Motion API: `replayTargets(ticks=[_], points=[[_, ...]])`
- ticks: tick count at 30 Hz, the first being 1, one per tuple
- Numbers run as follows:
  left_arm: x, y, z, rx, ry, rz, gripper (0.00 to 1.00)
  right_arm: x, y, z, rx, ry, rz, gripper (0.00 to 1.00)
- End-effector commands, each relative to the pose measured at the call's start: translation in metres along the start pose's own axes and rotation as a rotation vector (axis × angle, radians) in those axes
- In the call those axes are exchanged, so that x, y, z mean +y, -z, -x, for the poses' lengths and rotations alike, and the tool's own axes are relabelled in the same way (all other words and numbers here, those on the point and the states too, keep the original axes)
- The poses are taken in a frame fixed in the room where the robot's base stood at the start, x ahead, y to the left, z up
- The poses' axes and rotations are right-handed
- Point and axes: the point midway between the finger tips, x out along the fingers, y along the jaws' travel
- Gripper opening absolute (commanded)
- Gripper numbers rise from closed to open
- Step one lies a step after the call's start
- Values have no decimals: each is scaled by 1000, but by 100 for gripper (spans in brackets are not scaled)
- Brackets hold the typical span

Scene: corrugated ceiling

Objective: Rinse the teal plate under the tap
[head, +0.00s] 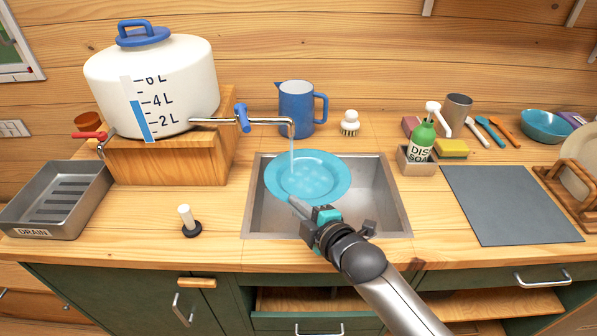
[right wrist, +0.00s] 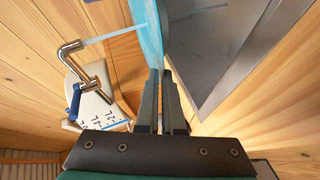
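The teal plate (head: 325,172) is held over the sink, its face turned up toward the head camera. A stream of water runs from the tap (head: 275,121) onto the plate, and pale wet patches show on its face. My right gripper (head: 297,205) is shut on the plate's near rim. In the right wrist view the plate (right wrist: 148,28) shows edge-on, with its rim between the fingertips (right wrist: 159,76). The tap (right wrist: 70,48) and the water show at left there. The blue tap lever (head: 242,117) stands upright. My left gripper is not in view.
The steel sink (head: 397,215) lies below the plate. A white water tank (head: 190,75) stands on a wooden block at left. A drain tray (head: 55,205), stopper (head: 189,222), blue jug (head: 297,105), brush (head: 350,123) and soap bottle (head: 422,140) surround it. A grey mat (head: 510,205) lies bare at right.

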Motion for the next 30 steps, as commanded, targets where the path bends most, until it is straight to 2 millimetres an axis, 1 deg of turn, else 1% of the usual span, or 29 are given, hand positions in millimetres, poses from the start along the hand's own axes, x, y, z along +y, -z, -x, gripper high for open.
replayTargets(ticks=[1, 3, 21, 30], points=[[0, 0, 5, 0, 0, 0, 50, 2, 1, 5, 2, -3, 4, 0], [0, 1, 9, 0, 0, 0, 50, 1, 0, 11, 2, -4, 4, 0], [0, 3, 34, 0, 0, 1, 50, -12, -6, 54, 2, -4, 3, 0], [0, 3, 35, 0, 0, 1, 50, -14, -7, 57, 3, -6, 3, 0]])
